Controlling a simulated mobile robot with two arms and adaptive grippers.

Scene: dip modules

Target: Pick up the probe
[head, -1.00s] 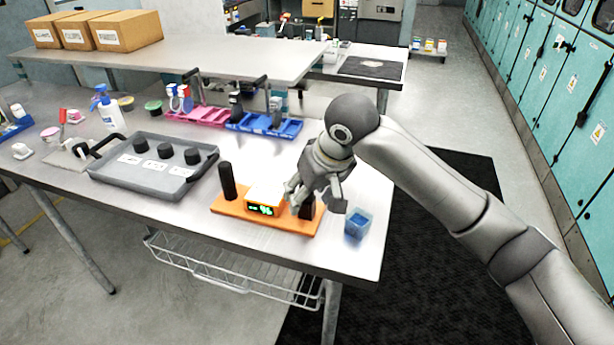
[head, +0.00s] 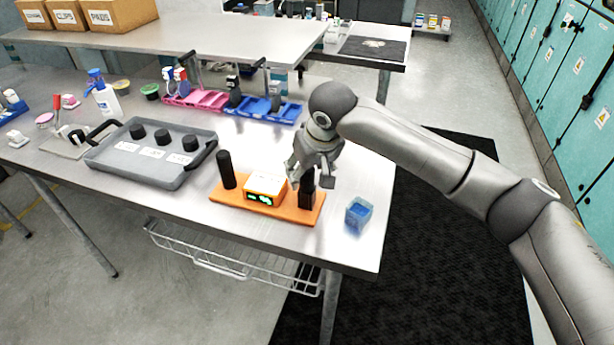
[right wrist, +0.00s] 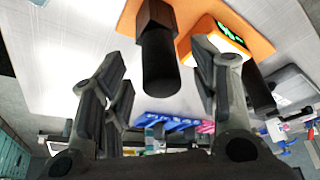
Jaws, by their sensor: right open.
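A black upright cylinder (head: 307,182), which seems to be the probe, stands in a dark block at the right end of an orange base (head: 238,203). My right gripper (head: 309,176) is open above and around its upper part, partly hiding it. In the right wrist view the black cylinder (right wrist: 161,65) shows between the spread fingers (right wrist: 158,55); I see no clear contact. An orange box with a green display (head: 264,190) sits mid-base. A second black cylinder (head: 226,170) stands at the base's left end. My left gripper is not in view.
A grey tray (head: 110,170) with black knobs lies left. Pink (head: 206,101) and blue (head: 285,112) bins stand behind.

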